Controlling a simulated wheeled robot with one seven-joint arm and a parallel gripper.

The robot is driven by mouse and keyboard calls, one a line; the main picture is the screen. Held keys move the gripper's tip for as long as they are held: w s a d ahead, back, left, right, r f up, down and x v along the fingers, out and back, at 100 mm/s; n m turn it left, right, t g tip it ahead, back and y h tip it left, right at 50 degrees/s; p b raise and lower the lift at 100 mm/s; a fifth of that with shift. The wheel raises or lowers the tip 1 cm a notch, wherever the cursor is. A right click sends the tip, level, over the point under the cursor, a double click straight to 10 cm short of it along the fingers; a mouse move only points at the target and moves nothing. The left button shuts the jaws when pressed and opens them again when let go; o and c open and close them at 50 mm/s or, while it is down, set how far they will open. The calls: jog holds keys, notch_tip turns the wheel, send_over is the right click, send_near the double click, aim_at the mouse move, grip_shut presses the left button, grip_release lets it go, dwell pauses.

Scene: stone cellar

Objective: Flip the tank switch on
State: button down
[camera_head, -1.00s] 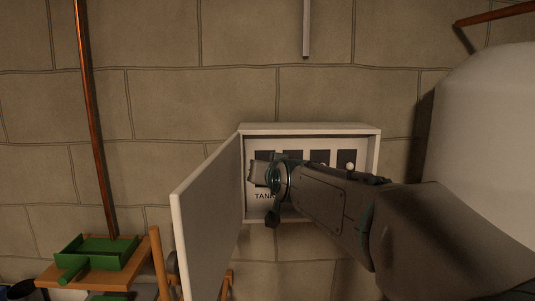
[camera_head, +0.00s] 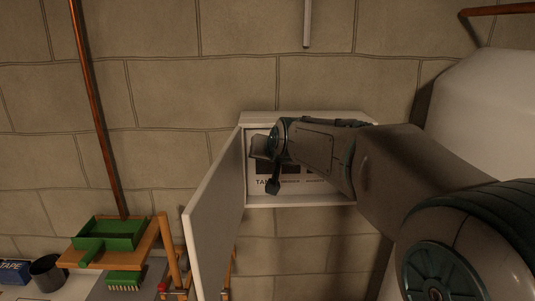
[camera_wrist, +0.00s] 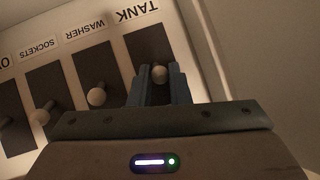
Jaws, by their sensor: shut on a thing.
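The tank switch (camera_wrist: 160,73) is a pale round knob on a dark plate under the label TANK, upside down in the wrist view. My gripper (camera_wrist: 161,84) is shut on this knob, one finger on each side of it. In the head view my gripper (camera_head: 259,147) reaches into the open white switch box (camera_head: 297,202) at its left side, and my arm hides the tank knob and much of the panel. I cannot tell from these frames whether the switch is on or off.
The washer knob (camera_wrist: 96,96) and sockets knob (camera_wrist: 38,117) stand beside the tank switch. The box's open door (camera_head: 215,214) projects to the left of my arm. A wooden stand with a green dustpan (camera_head: 110,235) is at lower left. A large white tank (camera_head: 485,110) stands at right.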

jog(key=c, duration=1.4)
grip_release()
jog(key=b+v, duration=0.4)
jog(key=v, duration=1)
